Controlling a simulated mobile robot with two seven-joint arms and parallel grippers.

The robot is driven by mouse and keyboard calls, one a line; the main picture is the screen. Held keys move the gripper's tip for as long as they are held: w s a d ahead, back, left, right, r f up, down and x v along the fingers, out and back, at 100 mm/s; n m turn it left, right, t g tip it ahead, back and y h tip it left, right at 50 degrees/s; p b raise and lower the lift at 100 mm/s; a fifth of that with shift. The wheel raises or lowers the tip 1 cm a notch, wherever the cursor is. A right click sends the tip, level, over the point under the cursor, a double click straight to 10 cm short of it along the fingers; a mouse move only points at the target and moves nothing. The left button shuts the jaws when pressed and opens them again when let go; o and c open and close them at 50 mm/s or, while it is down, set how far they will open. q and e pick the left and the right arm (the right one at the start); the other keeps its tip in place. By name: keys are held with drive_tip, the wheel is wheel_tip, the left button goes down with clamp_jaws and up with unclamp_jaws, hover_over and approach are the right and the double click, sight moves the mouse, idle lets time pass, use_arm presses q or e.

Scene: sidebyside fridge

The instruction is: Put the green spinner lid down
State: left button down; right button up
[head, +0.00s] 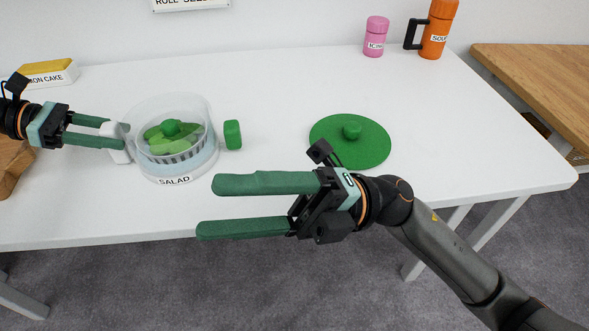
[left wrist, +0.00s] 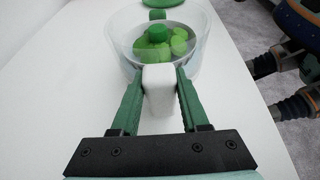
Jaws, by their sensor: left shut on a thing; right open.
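The green spinner lid (head: 372,146), a flat green disc with a knob, lies on the white table right of centre in the head view. The clear salad spinner bowl (head: 202,168), labelled SALAD, stands at the left with green pieces inside. My left gripper (head: 122,142) is shut on the bowl's white handle, and the wrist view shows the white handle (left wrist: 158,88) between its fingers. My right gripper (head: 205,207) is open and empty over the table's front edge, apart from the lid.
A green block (head: 232,134) is right of the bowl. A pink bottle (head: 376,37) and an orange soup flask (head: 438,30) stand at the back right. A lemon cake box (head: 48,76) is at the back left. The table's middle (head: 270,90) is clear.

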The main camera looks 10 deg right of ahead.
drive_tip(key=w+d+f+m+t+h, duration=0.3)
drive_tip(key=d+m+t+h, duration=0.3)
drive_tip(key=m+t, duration=0.7)
drive_tip(key=w+d+f+m+t+h, duration=0.4)
drive_tip(key=d+m+t+h, duration=0.2)
drive_tip(key=d+m+t, duration=0.4)
drive_tip(key=m+t, duration=0.4)
drive_tip(key=m, duration=0.4)
drive_tip(key=shift+w+f+m+t, duration=0.2)
drive_tip(key=shift+w+m+t, duration=0.1)
drive_tip(key=shift+a, duration=0.1)
use_arm(q)
drive_tip(key=shift+c, duration=1.6)
unclamp_jaws()
